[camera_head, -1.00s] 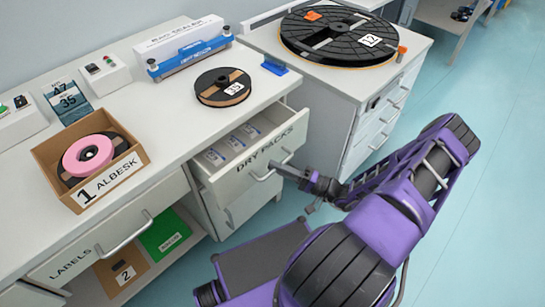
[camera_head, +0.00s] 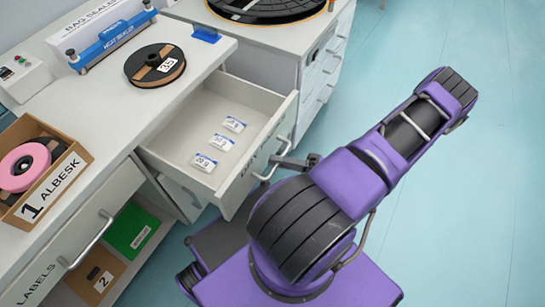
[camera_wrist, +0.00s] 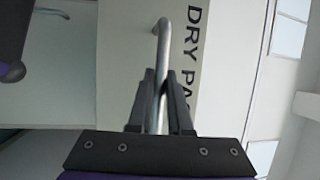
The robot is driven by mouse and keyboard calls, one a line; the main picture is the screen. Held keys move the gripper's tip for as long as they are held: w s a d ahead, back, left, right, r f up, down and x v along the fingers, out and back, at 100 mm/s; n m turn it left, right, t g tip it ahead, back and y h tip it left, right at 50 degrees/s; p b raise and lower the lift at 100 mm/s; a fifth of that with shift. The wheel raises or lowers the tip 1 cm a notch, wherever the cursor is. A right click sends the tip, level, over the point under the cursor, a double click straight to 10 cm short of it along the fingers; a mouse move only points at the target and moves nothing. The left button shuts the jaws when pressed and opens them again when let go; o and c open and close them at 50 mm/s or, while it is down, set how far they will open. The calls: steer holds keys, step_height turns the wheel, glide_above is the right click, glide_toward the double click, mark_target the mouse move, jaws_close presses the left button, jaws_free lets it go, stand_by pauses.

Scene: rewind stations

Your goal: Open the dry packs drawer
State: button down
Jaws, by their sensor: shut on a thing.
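The dry packs drawer (camera_head: 233,190) stands pulled well out from the white bench in the head view. Three small white packs (camera_head: 221,142) lie inside on its floor. Its front, with the letters DRY PA showing, is in the wrist view (camera_wrist: 205,60). My gripper (camera_wrist: 160,105) is shut on the drawer's metal bar handle (camera_wrist: 161,40), one finger on each side of it. In the head view the handle (camera_head: 275,170) is partly hidden, and my arm covers most of the gripper.
A labels drawer (camera_head: 70,240) is shut at lower left, above an open shelf with a green box (camera_head: 132,230) and a brown box (camera_head: 97,277). A cabinet (camera_head: 320,70) with a large black reel stands behind. The floor at right is clear.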

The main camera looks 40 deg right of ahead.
stand_by(0.3)
steer(key=c, duration=0.8)
jaws_free()
steer(key=shift+c, duration=0.2)
steer(key=b+v, duration=0.1)
steer(key=v, duration=1.6)
steer(key=shift+s+d+b, duration=0.15)
steer(key=shift+d+b, duration=0.05)
steer(key=shift+b, duration=0.15)
steer(key=shift+f, duration=0.1)
